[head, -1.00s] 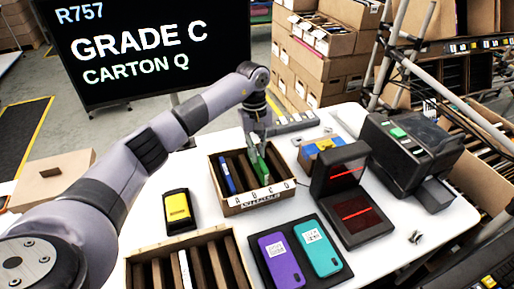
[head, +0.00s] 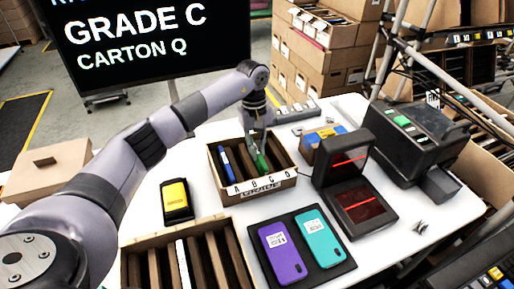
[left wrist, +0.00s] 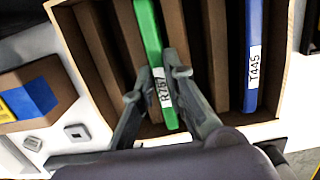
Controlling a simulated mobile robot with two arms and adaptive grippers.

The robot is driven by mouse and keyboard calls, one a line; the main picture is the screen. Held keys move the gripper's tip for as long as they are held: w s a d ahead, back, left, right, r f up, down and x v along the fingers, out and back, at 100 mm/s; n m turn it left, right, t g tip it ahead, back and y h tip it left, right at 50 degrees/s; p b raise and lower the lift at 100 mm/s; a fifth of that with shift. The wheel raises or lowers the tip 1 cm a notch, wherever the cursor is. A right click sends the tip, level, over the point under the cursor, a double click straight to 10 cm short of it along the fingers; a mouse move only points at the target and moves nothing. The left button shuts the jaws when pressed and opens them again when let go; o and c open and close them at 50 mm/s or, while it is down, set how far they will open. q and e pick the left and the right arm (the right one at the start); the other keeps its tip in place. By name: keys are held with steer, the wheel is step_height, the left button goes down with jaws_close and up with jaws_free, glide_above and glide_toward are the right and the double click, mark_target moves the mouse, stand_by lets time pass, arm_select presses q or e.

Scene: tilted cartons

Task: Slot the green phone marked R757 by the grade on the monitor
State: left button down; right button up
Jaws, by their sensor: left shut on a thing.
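The green phone (head: 262,163) stands on edge in the slotted grade carton (head: 262,191), low between dividers and seemingly behind letter C. Its label reads R757 in the left wrist view (left wrist: 165,97). My left gripper (head: 259,149) is shut on its upper edge; its fingers (left wrist: 160,88) sit on both sides of the phone. A blue phone (head: 226,161), labelled T445 in the left wrist view (left wrist: 252,60), stands in the slot at letter A. The monitor (head: 150,45) reads GRADE C, CARTON Q; its top line is cut off. My right gripper is out of view.
A larger slotted carton (head: 187,238) stands in front. A dark tray (head: 337,268) holds a purple phone (head: 282,252) and a teal phone (head: 316,238). A yellow-faced device (head: 176,197), a red-lit scanner (head: 362,208) and a printer (head: 418,145) stand around the carton.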

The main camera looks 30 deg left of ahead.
arm_select(q)
steer(key=shift+f+b, duration=0.25)
steer(key=shift+b, duration=0.05)
stand_by(0.5)
stand_by(0.4)
steer(key=c, duration=1.5)
jaws_free()
steer(key=shift+c, duration=0.2)
step_height(320, 180, up, 12)
steer(key=w+a, duration=0.1)
steer(key=shift+a, duration=0.1)
